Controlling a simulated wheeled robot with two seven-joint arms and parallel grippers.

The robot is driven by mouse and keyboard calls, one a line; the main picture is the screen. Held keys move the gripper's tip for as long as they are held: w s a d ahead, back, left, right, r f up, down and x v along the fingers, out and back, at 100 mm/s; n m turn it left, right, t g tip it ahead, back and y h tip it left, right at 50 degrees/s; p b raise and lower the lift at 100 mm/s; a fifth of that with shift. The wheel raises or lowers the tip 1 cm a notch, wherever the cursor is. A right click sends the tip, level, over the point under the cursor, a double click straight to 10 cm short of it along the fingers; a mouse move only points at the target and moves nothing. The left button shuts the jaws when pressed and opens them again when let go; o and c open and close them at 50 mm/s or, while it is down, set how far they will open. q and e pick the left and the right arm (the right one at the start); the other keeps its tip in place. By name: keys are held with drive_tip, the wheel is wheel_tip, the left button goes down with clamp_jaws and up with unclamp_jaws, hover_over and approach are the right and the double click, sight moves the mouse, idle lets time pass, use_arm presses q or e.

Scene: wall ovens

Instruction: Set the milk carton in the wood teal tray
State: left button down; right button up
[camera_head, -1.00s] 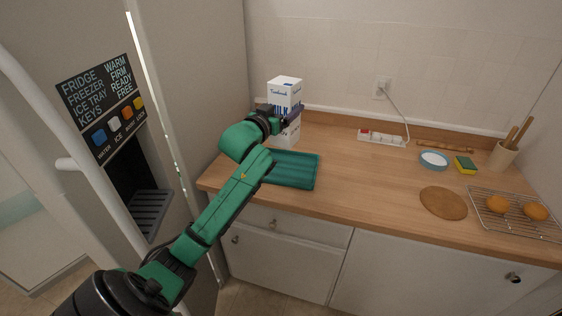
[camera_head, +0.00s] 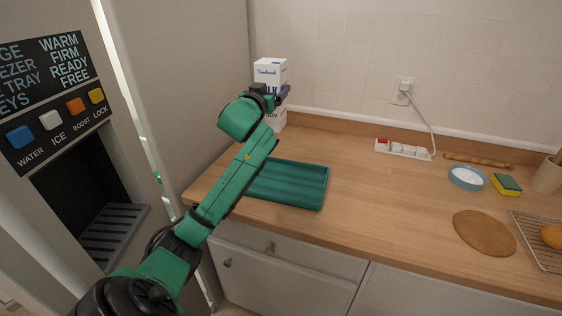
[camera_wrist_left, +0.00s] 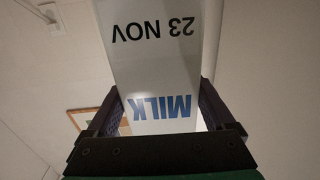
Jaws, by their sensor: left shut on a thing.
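The white milk carton (camera_head: 271,71) with blue lettering stands upright at the back left of the counter, behind the tray. My left gripper (camera_head: 277,95) is shut on it at mid-height, and the gripper and wrist hide part of it. In the left wrist view the carton (camera_wrist_left: 150,60) fills the space between the two fingers of the left gripper (camera_wrist_left: 158,110). Whether its base touches the counter cannot be told. The teal tray (camera_head: 300,187) lies on the counter in front of the carton, empty where it shows; my left arm covers its left edge. My right gripper is not in view.
The fridge (camera_head: 190,70) with its dispenser stands close on the left. A power strip (camera_head: 404,150), blue bowl (camera_head: 467,178), sponge (camera_head: 506,184), round brown board (camera_head: 484,232) and wire rack (camera_head: 540,240) are to the right. The counter (camera_head: 380,210) right of the tray is clear.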

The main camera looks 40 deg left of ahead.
use_arm(q)
wheel_tip(320, 180, down, 20)
drive_tip(key=shift+r, duration=0.2)
unclamp_jaws()
drive_tip(key=shift+f, duration=0.2)
drive_tip(key=shift+s+d+r, duration=0.1)
drive_tip(key=shift+s+d, duration=0.05)
drive_tip(key=b+v, duration=0.1)
drive_tip(key=v, duration=1.1)
drive_tip(key=shift+b, duration=0.4)
